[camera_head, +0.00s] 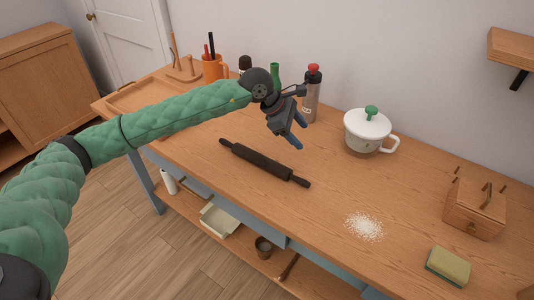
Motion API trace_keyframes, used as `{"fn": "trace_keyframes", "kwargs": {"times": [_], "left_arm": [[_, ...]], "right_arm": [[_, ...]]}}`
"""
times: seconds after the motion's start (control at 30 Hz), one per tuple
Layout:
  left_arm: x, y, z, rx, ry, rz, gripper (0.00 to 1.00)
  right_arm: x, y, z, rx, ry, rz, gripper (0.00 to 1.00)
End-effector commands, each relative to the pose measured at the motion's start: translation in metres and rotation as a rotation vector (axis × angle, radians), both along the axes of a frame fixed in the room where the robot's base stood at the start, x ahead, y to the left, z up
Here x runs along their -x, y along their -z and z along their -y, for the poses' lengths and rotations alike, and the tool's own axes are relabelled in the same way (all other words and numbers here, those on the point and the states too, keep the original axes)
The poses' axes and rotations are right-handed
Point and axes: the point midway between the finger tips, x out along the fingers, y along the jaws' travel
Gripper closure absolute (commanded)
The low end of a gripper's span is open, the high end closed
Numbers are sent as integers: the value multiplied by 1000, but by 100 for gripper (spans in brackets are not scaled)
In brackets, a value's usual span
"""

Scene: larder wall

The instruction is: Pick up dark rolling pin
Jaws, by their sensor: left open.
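The dark rolling pin (264,163) lies diagonally on the wooden worktop, from its left end nearer the middle of the table to its right end closer to the front edge. My left gripper (297,134) is at the end of the green-sleeved arm that comes in from the left. It is open and empty, with blue fingertips, above the table and a little behind and right of the rolling pin's middle. It looks apart from the pin. My right gripper is not in view.
Behind the gripper stand a grey bottle with a red cap (312,94) and a green bottle (275,74). To the right are a lidded white pot (369,133), spilled white powder (364,227), a wooden box (474,208) and a sponge (448,266). The worktop around the pin is clear.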

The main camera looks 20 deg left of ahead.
Motion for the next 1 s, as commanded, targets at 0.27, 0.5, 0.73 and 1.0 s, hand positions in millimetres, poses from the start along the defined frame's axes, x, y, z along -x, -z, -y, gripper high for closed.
{"fn": "trace_keyframes", "kwargs": {"times": [0.27, 0.5, 0.73, 1.0], "left_arm": [[12, 36, -78, -462, 126, -30, 37], [29, 40, -113, -647, 241, -102, 37], [30, 51, -113, -649, 279, -94, 37], [30, 66, -112, -648, 278, -92, 37]], "right_arm": [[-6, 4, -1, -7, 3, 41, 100], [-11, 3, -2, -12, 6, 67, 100], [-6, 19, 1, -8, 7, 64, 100], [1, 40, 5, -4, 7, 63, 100]]}}
